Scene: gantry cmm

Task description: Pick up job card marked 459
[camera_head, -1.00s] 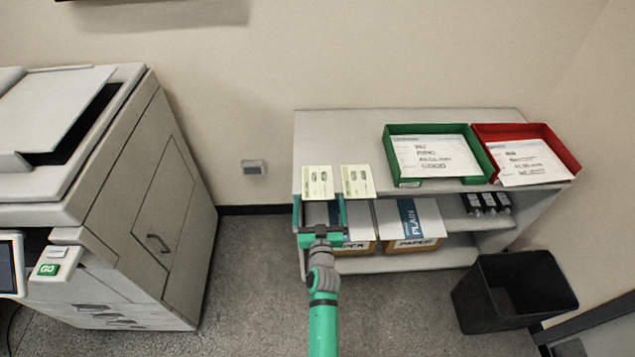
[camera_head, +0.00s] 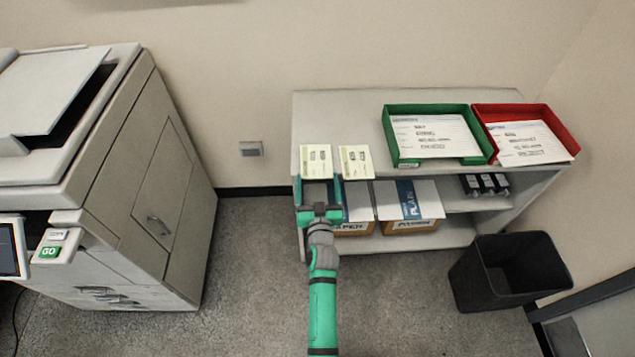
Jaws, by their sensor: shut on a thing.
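Two pale yellow-green cards lie side by side at the front left of the grey shelf unit's top: a left card (camera_head: 316,161) and a right card (camera_head: 356,162). Both bear dark print too small to read, so I cannot tell which is marked 459. My green gripper (camera_head: 318,181) is at the shelf's front edge, with one finger at each side of the left card's near end. It is shut on the left card, which still looks level with the shelf top. The right card is clear of the fingers.
A green tray (camera_head: 393,150) and a red tray (camera_head: 562,132) holding papers stand on the right of the top. Paper boxes (camera_head: 408,203) sit on the shelf below. A black bin (camera_head: 470,275) stands at right, a large printer (camera_head: 150,200) at left.

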